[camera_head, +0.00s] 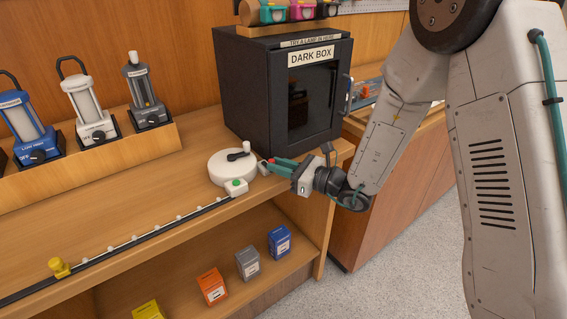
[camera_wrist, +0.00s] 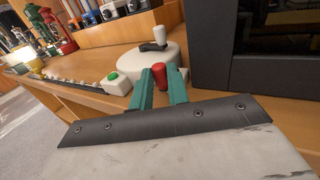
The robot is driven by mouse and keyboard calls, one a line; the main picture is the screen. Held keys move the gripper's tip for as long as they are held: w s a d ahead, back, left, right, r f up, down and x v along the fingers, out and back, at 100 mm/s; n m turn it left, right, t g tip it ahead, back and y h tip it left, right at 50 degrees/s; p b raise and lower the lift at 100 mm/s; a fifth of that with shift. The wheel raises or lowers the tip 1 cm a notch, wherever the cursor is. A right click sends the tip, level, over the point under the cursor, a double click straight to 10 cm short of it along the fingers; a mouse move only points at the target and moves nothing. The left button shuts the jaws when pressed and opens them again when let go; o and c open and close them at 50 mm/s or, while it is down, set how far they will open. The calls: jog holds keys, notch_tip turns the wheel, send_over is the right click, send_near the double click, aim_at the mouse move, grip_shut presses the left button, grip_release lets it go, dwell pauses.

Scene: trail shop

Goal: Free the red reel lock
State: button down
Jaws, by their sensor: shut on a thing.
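The red reel lock (camera_wrist: 158,77) is a small red knob between the green fingers of my gripper (camera_wrist: 161,74) in the wrist view. My gripper is shut on it, beside the white round reel (camera_wrist: 150,63). In the head view the gripper (camera_head: 271,163) reaches in from the right to the reel's right side, and only a bit of red shows there. The reel (camera_head: 225,172) lies on the counter with a crank handle (camera_head: 238,154) on top. The lock's lower part is hidden by the fingers.
A white block with a green button (camera_head: 236,185) sits in front of the reel. A lamp cord (camera_head: 133,245) runs left along the counter edge to a yellow piece (camera_head: 59,267). The black dark box (camera_head: 265,100) stands close behind. Lanterns (camera_head: 88,107) stand at left.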

jog(key=m+t+h, duration=0.1)
jog(key=a+m+t+h, duration=0.1)
jog(key=s+t, duration=0.1)
jog(key=shift+a+m+t+h, duration=0.25)
jog(key=shift+m+t+h, duration=0.15)
jog(key=shift+s+a+m+t+h, duration=0.1)
jog(key=shift+a+m+t+h, duration=0.1)
jog(key=shift+m+t+h, duration=0.55)
jog(key=shift+h, duration=0.25)
jog(key=shift+r, duration=0.1)
jog(key=c, duration=1.6)
grip_release()
jog(key=shift+d, duration=0.1)
